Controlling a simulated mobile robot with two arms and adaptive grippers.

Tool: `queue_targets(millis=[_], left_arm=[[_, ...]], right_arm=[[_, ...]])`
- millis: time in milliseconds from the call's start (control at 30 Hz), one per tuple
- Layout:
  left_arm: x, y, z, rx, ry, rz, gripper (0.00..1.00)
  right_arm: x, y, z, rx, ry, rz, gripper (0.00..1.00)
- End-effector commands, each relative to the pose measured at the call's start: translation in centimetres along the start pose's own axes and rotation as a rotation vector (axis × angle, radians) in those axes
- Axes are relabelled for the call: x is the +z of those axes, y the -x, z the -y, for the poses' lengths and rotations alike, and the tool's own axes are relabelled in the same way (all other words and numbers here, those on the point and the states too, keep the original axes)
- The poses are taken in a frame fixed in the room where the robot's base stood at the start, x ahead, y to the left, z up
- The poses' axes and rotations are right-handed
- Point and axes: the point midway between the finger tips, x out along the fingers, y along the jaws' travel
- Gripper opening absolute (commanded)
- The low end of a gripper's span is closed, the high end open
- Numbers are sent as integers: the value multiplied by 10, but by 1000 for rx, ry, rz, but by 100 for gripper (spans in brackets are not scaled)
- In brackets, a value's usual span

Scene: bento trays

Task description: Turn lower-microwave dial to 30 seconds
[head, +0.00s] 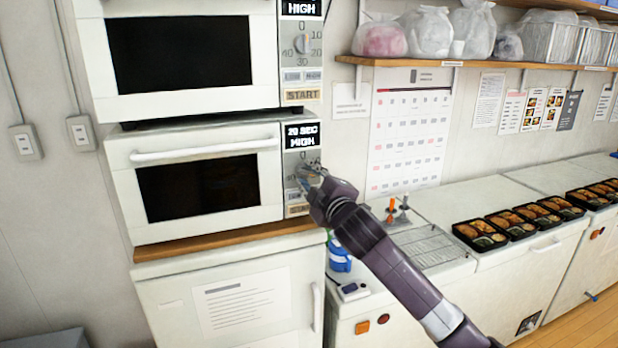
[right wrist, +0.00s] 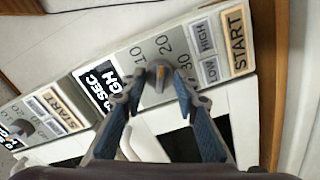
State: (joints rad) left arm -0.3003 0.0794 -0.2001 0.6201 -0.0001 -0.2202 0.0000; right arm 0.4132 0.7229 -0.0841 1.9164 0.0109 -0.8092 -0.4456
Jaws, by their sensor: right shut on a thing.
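The lower microwave (head: 190,139) is white with a dark window, and its display (head: 302,135) reads 20 SEC HIGH. My right gripper (head: 309,173) is at its control panel and hides most of the dial in the head view. In the right wrist view, the grey dial (right wrist: 158,84) with an orange mark sits between the two fingertips of my right gripper (right wrist: 160,80), which is shut on it. The mark points roughly toward the 20 label, with 10 to its left and 30 to its right. My left gripper is not in view.
The upper microwave (head: 185,99) stands directly above, with its own dial (head: 302,43). The START button (right wrist: 236,38) and the LOW and HIGH buttons lie close beside the held dial. A counter with bento trays (head: 480,234) is at the right.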

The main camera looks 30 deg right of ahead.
Motion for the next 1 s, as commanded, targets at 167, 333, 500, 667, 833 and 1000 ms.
queue_targets(millis=[167, 333, 500, 667, 833, 1000], left_arm=[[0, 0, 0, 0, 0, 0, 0], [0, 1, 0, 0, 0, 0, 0], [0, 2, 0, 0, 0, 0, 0], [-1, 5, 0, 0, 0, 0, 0], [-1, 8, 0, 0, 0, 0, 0], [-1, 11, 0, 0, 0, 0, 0]], right_arm=[[0, 0, 1, -2, -173, 1, 4], [0, 0, 1, -3, -335, 1, 4], [0, 0, 1, -2, -495, 1, 4], [0, 0, 1, -3, -648, 1, 4], [0, 0, 0, -2, -800, 2, 4], [0, 0, 0, -2, -930, 2, 4]])
